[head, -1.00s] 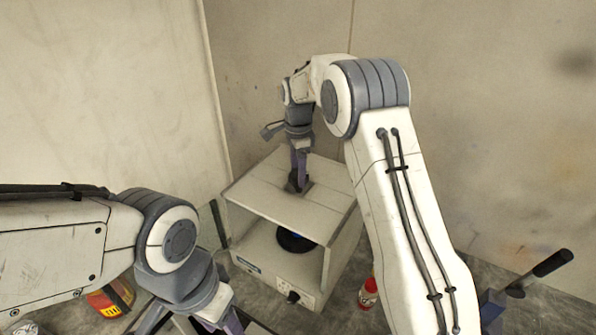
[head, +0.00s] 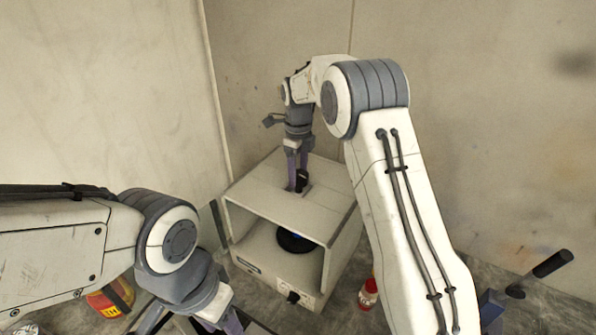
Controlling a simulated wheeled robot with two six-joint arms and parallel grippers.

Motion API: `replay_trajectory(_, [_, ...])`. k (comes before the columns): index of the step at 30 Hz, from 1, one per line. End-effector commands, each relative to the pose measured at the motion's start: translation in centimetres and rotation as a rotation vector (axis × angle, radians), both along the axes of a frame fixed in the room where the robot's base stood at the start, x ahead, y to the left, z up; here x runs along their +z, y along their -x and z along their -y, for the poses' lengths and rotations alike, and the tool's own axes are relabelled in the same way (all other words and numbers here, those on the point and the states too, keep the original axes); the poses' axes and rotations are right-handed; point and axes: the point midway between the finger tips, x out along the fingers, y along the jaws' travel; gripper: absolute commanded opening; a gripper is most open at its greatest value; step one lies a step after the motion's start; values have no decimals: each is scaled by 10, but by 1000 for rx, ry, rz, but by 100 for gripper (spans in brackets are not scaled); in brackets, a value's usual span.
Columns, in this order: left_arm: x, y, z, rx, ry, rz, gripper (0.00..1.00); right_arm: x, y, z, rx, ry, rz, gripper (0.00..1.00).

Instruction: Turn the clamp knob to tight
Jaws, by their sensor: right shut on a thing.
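The clamp knob (head: 302,178) is a small dark piece on top of the white box-shaped booth (head: 262,192). My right gripper (head: 297,187) points down at the booth's top and is shut on the knob. Its purple fingers stand on either side of the knob and partly hide it. My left gripper (head: 232,322) is at the bottom edge, well in front of the booth. Its fingertips are cut off by the frame, so its opening does not show.
A red and yellow item (head: 112,298) lies lower left. A blue tool with a black handle (head: 540,272) is at right.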

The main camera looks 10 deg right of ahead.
Motion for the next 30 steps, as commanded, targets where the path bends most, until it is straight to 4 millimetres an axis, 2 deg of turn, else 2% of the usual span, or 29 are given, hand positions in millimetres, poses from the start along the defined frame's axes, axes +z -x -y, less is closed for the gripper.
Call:
replay_trajectory(8, [1, 0, 0, 0, 0, 0, 50, 4, -3, 1, -66, 2, 12, 10])
replay_trajectory(21, [0, 0, 0, 0, 0, 0, 50, 4, -3, 1, -73, 2, 12, 10])
replay_trajectory(22, [0, 0, 0, 0, 0, 0, 50, 4, -3, 1, -73, 2, 12, 73])
replay_trajectory(24, [0, 0, 0, 0, 0, 0, 50, 4, -3, 1, -72, 1, 11, 95])
replay_trajectory(30, [0, 0, 0, 0, 0, 0, 50, 2, -1, 1, -71, 1, 5, 95])
